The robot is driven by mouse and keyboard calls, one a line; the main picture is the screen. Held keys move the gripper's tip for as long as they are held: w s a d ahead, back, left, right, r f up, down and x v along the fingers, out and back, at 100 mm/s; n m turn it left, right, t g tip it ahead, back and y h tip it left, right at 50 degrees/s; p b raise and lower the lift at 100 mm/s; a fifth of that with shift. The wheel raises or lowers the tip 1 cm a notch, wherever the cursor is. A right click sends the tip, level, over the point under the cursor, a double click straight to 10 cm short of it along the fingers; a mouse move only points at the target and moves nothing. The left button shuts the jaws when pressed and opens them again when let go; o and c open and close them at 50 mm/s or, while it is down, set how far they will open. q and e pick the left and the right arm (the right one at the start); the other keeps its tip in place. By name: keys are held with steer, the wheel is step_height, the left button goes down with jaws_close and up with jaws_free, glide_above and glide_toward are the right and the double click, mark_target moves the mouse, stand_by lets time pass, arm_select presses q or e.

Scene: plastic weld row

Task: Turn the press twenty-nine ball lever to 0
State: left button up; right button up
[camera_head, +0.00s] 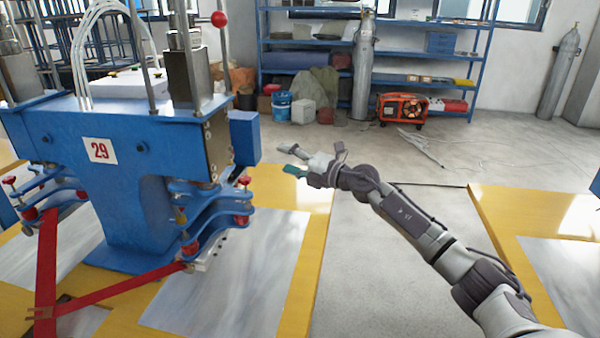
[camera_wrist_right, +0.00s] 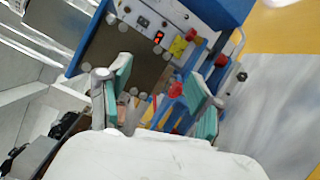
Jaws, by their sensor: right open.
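The blue press (camera_head: 100,150) carries a white plate with a red 29 and stands on the left in the head view. A red ball (camera_head: 219,18) sits on an upright rod at its upper right; this looks like the ball lever. My right gripper (camera_head: 290,159) is open and empty, to the right of the press and well below that ball. In the right wrist view my open gripper (camera_wrist_right: 163,80) points toward the press's control side (camera_wrist_right: 150,35). A red ball (camera_wrist_right: 175,89) shows between the fingers; I cannot tell whether it is the lever's. No lever scale is readable. My left gripper is out of view.
A blue box (camera_head: 244,138) juts from the press near my right gripper. Blue clamp arms with red knobs (camera_head: 242,220) stick out lower down. A red strap (camera_head: 120,284) crosses the front. Grey floor (camera_head: 375,250) lies open to the right, with shelves (camera_head: 285,48) behind.

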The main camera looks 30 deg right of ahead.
steer(key=shift+s+d+f+m, duration=0.2)
steer(key=shift+f+m, duration=0.1)
steer(key=shift+f, duration=0.4)
steer(key=shift+s+d+f+m, duration=0.1)
steer(key=shift+d+f+m, duration=0.15)
steer(key=shift+f, duration=0.45)
steer(key=shift+a, duration=0.15)
